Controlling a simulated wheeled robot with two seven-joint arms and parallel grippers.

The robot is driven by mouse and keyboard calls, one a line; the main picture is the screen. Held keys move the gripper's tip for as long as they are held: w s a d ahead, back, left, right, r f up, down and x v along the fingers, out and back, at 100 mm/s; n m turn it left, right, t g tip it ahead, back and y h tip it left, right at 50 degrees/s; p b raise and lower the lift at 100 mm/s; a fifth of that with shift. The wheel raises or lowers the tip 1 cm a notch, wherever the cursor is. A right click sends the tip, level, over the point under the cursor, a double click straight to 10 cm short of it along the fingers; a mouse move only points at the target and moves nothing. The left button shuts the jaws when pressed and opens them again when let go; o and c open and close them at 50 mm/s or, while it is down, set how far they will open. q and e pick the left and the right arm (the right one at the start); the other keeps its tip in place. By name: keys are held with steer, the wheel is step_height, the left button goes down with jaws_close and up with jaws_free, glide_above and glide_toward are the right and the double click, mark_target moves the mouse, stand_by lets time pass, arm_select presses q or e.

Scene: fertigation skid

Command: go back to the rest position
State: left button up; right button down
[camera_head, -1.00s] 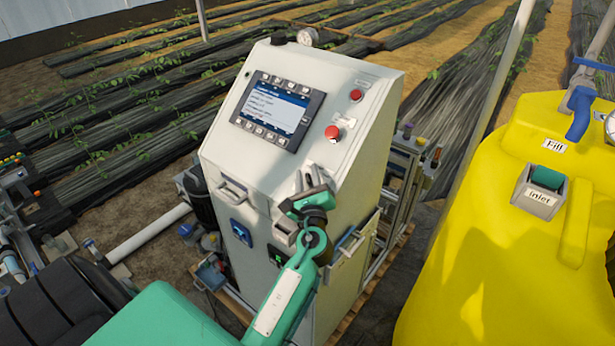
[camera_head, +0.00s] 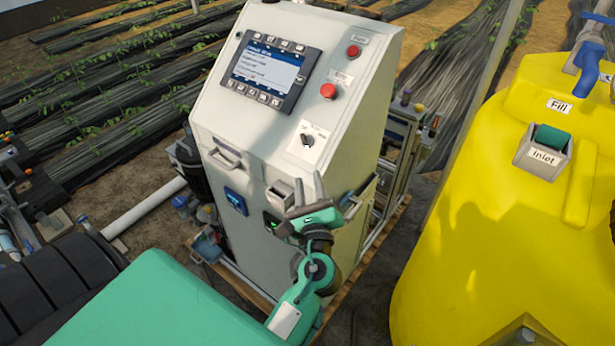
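My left gripper (camera_head: 309,184) is in front of the lower front of the white control cabinet (camera_head: 350,150). Its two grey fingers point up and stand apart, with nothing seen between them. In the picture it is just below the black rotary switch (camera_head: 307,140) on its white plate, and no contact with the switch shows. The gripper hides part of the cabinet's lower front. My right gripper is not in view.
The cabinet carries a lit screen (camera_head: 268,69), a red button (camera_head: 328,90) and a drawer-like handle (camera_head: 222,157). A yellow tank (camera_head: 490,230) with an inlet box (camera_head: 543,153) stands at the right. A white pipe (camera_head: 150,209) runs low at the left.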

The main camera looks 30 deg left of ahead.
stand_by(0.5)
arm_select(q)
steer(key=d+f+n+g+h+b, duration=0.1)
steer(key=d+f+h, duration=0.15)
steer(key=f, duration=0.85)
steer(key=d+f+n+g+h+b, duration=0.1)
steer(key=d+f+h, duration=0.15)
steer(key=f, duration=0.95)
steer(key=d+f+n+g+h+b, duration=0.1)
steer(key=d+f+g+h, duration=0.15)
steer(key=f, duration=0.85)
steer(key=s+f+n+g+h, duration=0.2)
steer(key=s+f+h, duration=0.15)
steer(key=f, duration=0.95)
steer(key=s+f+n+g+h+b, duration=0.1)
steer(key=s+f+n+g+b, duration=0.4)
steer(key=s+f, duration=1.3)
steer(key=s+a+f+n+g, duration=0.1)
steer(key=s+a+f+n, duration=0.2)
steer(key=s, duration=0.6)
steer(key=s+a+f+n+g, duration=0.2)
steer(key=s+a+f+n, duration=0.1)
steer(key=s+f+n, duration=0.3)
steer(key=s+f, duration=0.2)
steer(key=s, duration=0.2)
steer(key=shift+f+n+h, duration=0.35)
steer(key=shift+n+h, duration=0.05)
steer(key=shift+s, duration=0.1)
